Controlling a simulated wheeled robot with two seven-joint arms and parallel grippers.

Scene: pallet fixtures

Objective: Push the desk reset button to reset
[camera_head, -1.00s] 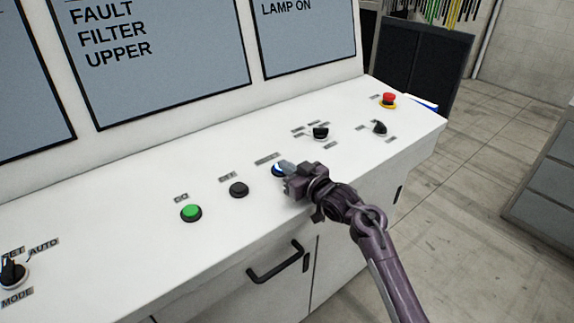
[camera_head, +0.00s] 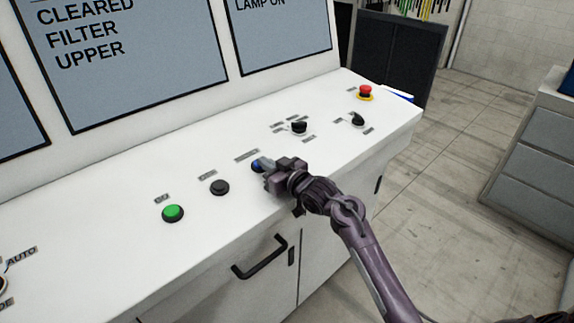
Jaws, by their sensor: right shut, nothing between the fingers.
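The blue button (camera_head: 256,167), which fits the reset button, sits on the white sloped desk (camera_head: 90,235), right of a black button. A small label above it is too blurred to read. My right gripper (camera_head: 264,165) is shut and empty, with its fingertips at the blue button and partly covering it. I cannot tell whether the fingertips press it. A screen (camera_head: 140,60) behind the desk reads "CLEARED FILTER UPPER". My left gripper is not in view.
A green button (camera_head: 172,213) and a black button (camera_head: 219,187) are to the left. Black knobs (camera_head: 299,127) and (camera_head: 357,119) and a red emergency button (camera_head: 365,92) are to the right. A black handle (camera_head: 260,258) is on the desk's front.

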